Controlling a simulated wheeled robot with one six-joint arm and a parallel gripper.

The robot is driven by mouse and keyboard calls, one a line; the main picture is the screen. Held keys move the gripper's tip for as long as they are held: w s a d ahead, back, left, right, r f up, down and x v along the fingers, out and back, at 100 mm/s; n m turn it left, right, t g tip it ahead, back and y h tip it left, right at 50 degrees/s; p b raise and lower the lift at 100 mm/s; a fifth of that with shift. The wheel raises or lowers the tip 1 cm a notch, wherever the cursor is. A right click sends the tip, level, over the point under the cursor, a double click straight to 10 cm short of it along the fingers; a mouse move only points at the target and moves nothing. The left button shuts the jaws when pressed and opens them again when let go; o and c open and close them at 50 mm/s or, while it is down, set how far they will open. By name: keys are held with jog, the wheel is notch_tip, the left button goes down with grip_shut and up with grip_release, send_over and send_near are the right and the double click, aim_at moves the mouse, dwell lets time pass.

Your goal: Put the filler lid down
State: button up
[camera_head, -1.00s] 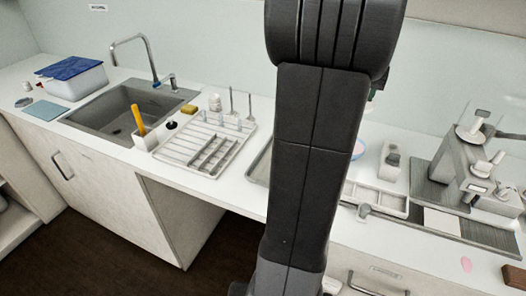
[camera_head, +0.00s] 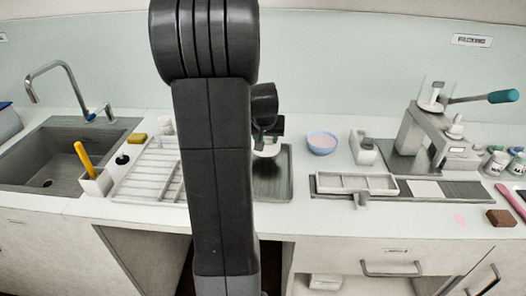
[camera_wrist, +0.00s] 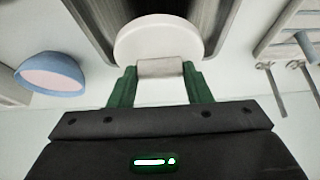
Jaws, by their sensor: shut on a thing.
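The filler lid (camera_wrist: 158,38), a white round disc with a pale tab, is in my gripper (camera_wrist: 160,82) in the wrist view. The green fingers are shut on the tab. In the head view the white lid (camera_head: 267,149) shows just right of my arm, over the back part of a grey metal tray (camera_head: 285,193). The tray also shows behind the lid in the wrist view (camera_wrist: 90,15). I cannot tell whether the lid touches the tray. My arm hides the tray's left part.
A blue bowl (camera_head: 322,148) with pink contents stands right of the tray. A white drying rack (camera_head: 128,190) is to its left. A white divided holder (camera_head: 350,183) and a press-like machine (camera_head: 425,140) stand farther right. The sink (camera_head: 45,165) is at far left.

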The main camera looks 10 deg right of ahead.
aim_at(265, 148)
jog(key=shift+f, duration=2.25)
jog(key=shift+f, duration=0.2)
jog(key=o, duration=1)
jog(key=shift+r, duration=0.1)
jog(key=shift+c, duration=0.2)
jog(key=shift+s+r, duration=0.1)
jog(key=shift+r, duration=0.3)
jog(key=v, duration=1.1)
jog(key=shift+r, duration=0.2)
jog(key=shift+s+a, duration=0.1)
jog(key=shift+s, duration=0.05)
